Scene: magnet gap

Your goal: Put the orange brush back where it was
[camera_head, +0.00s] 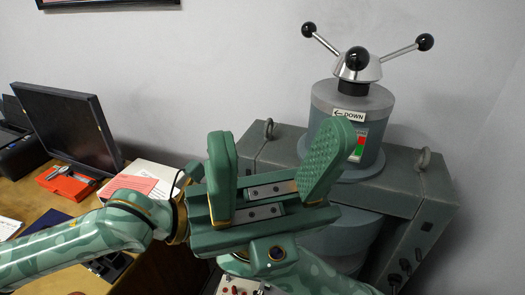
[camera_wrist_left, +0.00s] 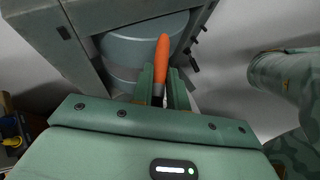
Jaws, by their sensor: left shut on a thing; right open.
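The orange brush (camera_wrist_left: 162,58) shows in the left wrist view as an orange handle. My left gripper (camera_wrist_left: 161,82) is shut on it, and the handle sticks out beyond the fingers in front of the grey magnet's round poles (camera_wrist_left: 128,52). The brush's other end is hidden by the gripper. In the head view the brush is not visible, and my left gripper is hidden behind my right one. My right gripper (camera_head: 281,140) is open and empty, with its fingers spread wide in front of the magnet (camera_head: 400,185).
A wooden desk (camera_head: 35,200) at the left carries a monitor (camera_head: 68,125), a red-orange item (camera_head: 68,186) and papers. The magnet's top has a three-knobbed handle (camera_head: 358,66) and a DOWN label. My two arms are close together in front of the magnet.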

